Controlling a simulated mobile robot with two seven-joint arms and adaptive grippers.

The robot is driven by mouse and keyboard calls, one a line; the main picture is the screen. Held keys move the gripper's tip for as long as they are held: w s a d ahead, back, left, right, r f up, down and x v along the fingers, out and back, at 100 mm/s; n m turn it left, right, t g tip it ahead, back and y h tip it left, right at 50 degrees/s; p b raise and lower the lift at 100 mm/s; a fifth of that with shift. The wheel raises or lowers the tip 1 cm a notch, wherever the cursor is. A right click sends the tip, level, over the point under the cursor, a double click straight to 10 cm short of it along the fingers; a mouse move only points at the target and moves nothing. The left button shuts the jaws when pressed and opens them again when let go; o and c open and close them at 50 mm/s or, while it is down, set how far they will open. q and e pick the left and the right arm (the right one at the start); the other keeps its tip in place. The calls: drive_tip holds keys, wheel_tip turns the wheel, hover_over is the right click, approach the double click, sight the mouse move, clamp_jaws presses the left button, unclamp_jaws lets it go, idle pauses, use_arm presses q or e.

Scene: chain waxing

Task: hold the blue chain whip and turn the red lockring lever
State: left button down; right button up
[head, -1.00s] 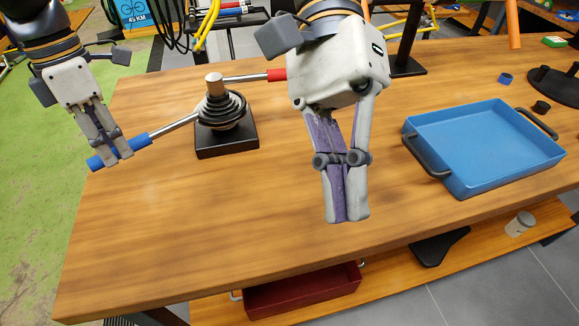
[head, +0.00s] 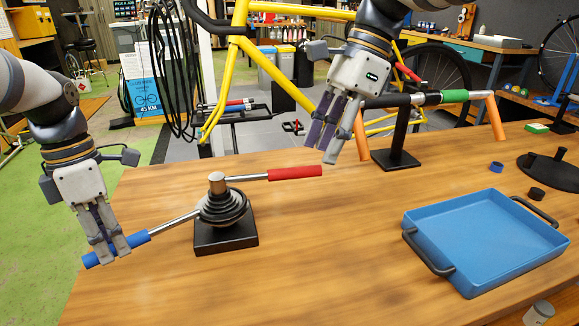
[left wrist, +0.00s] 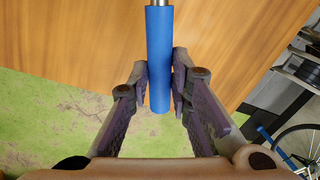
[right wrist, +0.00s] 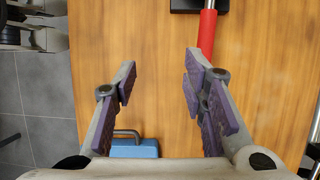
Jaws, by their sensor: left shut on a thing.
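The blue chain whip handle (head: 137,239) sticks out to the lower left of the cassette stack (head: 222,208) on its black stand (head: 226,238). My left gripper (head: 109,251) is shut on this handle; the blue grip also shows between its fingers in the left wrist view (left wrist: 159,60). The red lockring lever (head: 295,173) points right from the top of the stack. My right gripper (head: 320,152) is open and empty, just behind and above the lever's free end in the head view. In the right wrist view the red grip (right wrist: 207,35) lies ahead, in line with the right-hand finger.
A blue tray (head: 480,285) with black handles stands on the right of the wooden bench (head: 330,270). A black post stand (head: 397,158) is behind my right gripper, with a yellow bike (head: 250,55) beyond. The bench middle is clear.

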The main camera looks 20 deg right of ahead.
sight(301, 167)
drive_tip(key=w+d+r+t, duration=0.2)
drive_tip(key=w+r, duration=0.2)
drive_tip(key=shift+m, duration=0.3)
drive_tip(key=x, duration=1.2)
drive_tip(key=shift+w+d, duration=0.1)
drive_tip(key=shift+d, duration=0.2)
clamp_jaws()
